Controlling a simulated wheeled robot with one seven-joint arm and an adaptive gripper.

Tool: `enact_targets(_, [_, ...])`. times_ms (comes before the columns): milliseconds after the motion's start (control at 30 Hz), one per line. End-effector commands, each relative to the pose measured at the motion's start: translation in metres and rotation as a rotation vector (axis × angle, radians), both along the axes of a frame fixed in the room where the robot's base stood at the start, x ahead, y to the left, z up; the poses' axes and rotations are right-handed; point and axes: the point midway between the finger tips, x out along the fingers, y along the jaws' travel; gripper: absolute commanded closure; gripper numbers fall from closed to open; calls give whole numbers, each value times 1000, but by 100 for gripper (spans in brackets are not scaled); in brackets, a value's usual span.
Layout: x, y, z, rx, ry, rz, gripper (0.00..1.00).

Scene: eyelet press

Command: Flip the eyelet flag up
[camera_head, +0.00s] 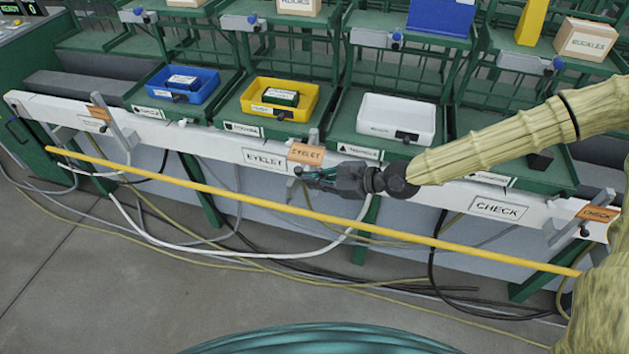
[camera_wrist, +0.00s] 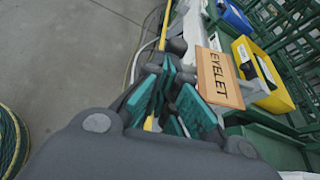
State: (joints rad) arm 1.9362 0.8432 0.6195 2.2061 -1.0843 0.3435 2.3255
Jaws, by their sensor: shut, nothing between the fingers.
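The eyelet flag (camera_head: 306,153) is an orange plate lettered EYELET, on a grey bracket on the white rail (camera_head: 235,151). A white EYELET label (camera_head: 264,159) is on the rail to its left. My gripper (camera_head: 306,176) is just below the flag, its teal fingers pointing left and shut with nothing between them. In the wrist view the flag (camera_wrist: 219,77) stands close beside the fingers (camera_wrist: 170,98), on their right. I cannot tell whether they touch it. The lower part of the bracket is partly hidden by my gripper.
A yellow bar (camera_head: 230,196) runs along the front, below the rail. Blue (camera_head: 183,84), yellow (camera_head: 279,99) and white (camera_head: 396,119) bins stand on the green shelves behind. A CHECK flag (camera_head: 597,213) is at the far right. Cables hang below the rail; the grey floor in front is open.

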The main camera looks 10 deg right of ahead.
Motion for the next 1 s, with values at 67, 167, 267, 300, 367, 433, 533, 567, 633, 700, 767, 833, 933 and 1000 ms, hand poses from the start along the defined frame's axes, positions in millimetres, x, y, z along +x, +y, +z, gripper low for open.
enact_targets(67, [0, 0, 0, 0, 0, 0, 100])
enact_targets(167, [2, -1, -1, 0, 0, -1, 100])
enact_targets(267, [4, -2, -2, 1, -1, -2, 100])
enact_targets(300, [6, -2, -2, 1, -1, -2, 100])
enact_targets(367, [7, -3, -2, 0, -2, 0, 100])
enact_targets(433, [10, -3, -2, 1, -3, 0, 100])
enact_targets(533, [14, -5, -2, 1, -2, -1, 100])
enact_targets(567, [15, -6, -2, 1, -2, -1, 100])
enact_targets(633, [16, -6, -1, 1, -2, -1, 100])
enact_targets(700, [16, -6, 0, 0, -2, 0, 100])
enact_targets(767, [16, -6, 0, 0, -2, 0, 100])
enact_targets(833, [16, -6, 0, 0, -2, 0, 100])
enact_targets(933, [16, -6, -1, 0, -2, 0, 100])
enact_targets(1000, [15, -7, -2, 1, -2, -1, 100])
